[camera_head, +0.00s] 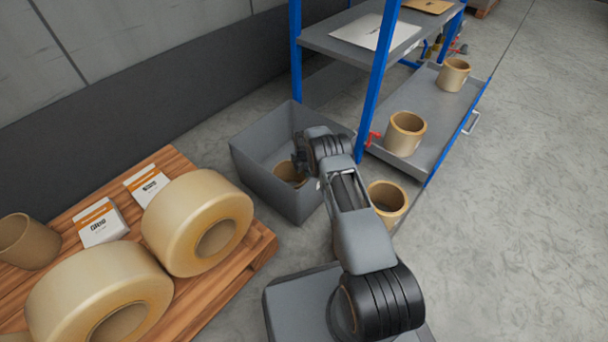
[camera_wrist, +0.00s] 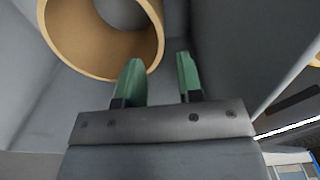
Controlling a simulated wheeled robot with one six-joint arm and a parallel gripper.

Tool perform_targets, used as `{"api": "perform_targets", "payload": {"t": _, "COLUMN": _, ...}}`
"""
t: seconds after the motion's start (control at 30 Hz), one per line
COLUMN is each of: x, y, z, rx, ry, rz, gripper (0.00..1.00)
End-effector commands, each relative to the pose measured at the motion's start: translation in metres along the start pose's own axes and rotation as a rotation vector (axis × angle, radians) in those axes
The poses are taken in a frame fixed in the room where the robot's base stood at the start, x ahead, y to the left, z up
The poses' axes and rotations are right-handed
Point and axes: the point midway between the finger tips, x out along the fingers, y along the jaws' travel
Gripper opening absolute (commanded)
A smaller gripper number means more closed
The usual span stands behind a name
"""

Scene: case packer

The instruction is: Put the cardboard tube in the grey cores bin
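A brown cardboard tube (camera_head: 286,172) is inside the grey bin (camera_head: 262,184), low down, partly hidden by my gripper and the bin wall. In the wrist view the tube (camera_wrist: 75,52) shows its open end at upper left, against the grey bin walls (camera_wrist: 240,45). My gripper (camera_head: 299,160) reaches down into the bin beside the tube. In the wrist view its two green fingers (camera_wrist: 160,75) stand apart with a visible gap. The left finger overlaps the tube's rim in the picture, and I see nothing clamped between them.
Other tubes (camera_head: 406,133) (camera_head: 454,75) (camera_head: 388,200) are on and near the blue-posted shelf rack (camera_head: 370,85) at right. A wooden pallet (camera_head: 228,272) at left carries large tape rolls (camera_head: 197,222), small boxes and a brown tube (camera_head: 28,241). The floor (camera_head: 520,220) at right is clear.

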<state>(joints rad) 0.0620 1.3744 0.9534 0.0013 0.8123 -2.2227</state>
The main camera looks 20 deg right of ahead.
Motion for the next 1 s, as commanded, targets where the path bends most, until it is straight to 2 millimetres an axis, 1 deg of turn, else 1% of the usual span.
{"api": "perform_targets", "payload": {"t": 0.17, "x": -0.025, "y": 0.001, "z": 0.0, "rx": 0.03, "ry": -0.003, "rz": 0.005, "gripper": 0.34}}
{"api": "perform_targets", "payload": {"t": 0.23, "x": -0.046, "y": 0.003, "z": 0.0, "rx": 0.087, "ry": -0.007, "rz": 0.011, "gripper": 0.34}}
{"api": "perform_targets", "payload": {"t": 0.27, "x": -0.059, "y": 0.003, "z": -0.001, "rx": 0.123, "ry": -0.01, "rz": 0.016, "gripper": 0.34}}
{"api": "perform_targets", "payload": {"t": 0.37, "x": -0.111, "y": 0.001, "z": -0.006, "rx": 0.289, "ry": -0.018, "rz": 0.035, "gripper": 0.34}}
{"api": "perform_targets", "payload": {"t": 0.4, "x": -0.135, "y": -0.002, "z": -0.01, "rx": 0.373, "ry": -0.021, "rz": 0.044, "gripper": 0.34}}
{"api": "perform_targets", "payload": {"t": 0.47, "x": -0.172, "y": -0.01, "z": -0.019, "rx": 0.505, "ry": -0.023, "rz": 0.06, "gripper": 0.34}}
{"api": "perform_targets", "payload": {"t": 0.5, "x": -0.197, "y": -0.017, "z": -0.025, "rx": 0.596, "ry": -0.024, "rz": 0.071, "gripper": 0.34}}
{"api": "perform_targets", "payload": {"t": 0.57, "x": -0.23, "y": -0.03, "z": -0.037, "rx": 0.734, "ry": -0.023, "rz": 0.087, "gripper": 0.34}}
{"api": "perform_targets", "payload": {"t": 0.6, "x": -0.252, "y": -0.04, "z": -0.046, "rx": 0.824, "ry": -0.021, "rz": 0.099, "gripper": 0.34}}
{"api": "perform_targets", "payload": {"t": 0.67, "x": -0.281, "y": -0.057, "z": -0.061, "rx": 0.96, "ry": -0.016, "rz": 0.116, "gripper": 0.34}}
{"api": "perform_targets", "payload": {"t": 0.7, "x": -0.298, "y": -0.07, "z": -0.072, "rx": 1.051, "ry": -0.011, "rz": 0.128, "gripper": 0.34}}
{"api": "perform_targets", "payload": {"t": 0.77, "x": -0.322, "y": -0.09, "z": -0.088, "rx": 1.187, "ry": -0.002, "rz": 0.145, "gripper": 0.34}}
{"api": "perform_targets", "payload": {"t": 0.8, "x": -0.335, "y": -0.105, "z": -0.1, "rx": 1.276, "ry": 0.005, "rz": 0.157, "gripper": 0.34}}
{"api": "perform_targets", "payload": {"t": 0.83, "x": -0.344, "y": -0.116, "z": -0.109, "rx": 1.342, "ry": 0.011, "rz": 0.166, "gripper": 0.34}}
{"api": "perform_targets", "payload": {"t": 0.9, "x": -0.36, "y": -0.142, "z": -0.129, "rx": 1.491, "ry": 0.027, "rz": 0.185, "gripper": 0.34}}
{"api": "perform_targets", "payload": {"t": 1.0, "x": -0.373, "y": -0.177, "z": -0.156, "rx": 1.685, "ry": 0.053, "rz": 0.208, "gripper": 0.34}}
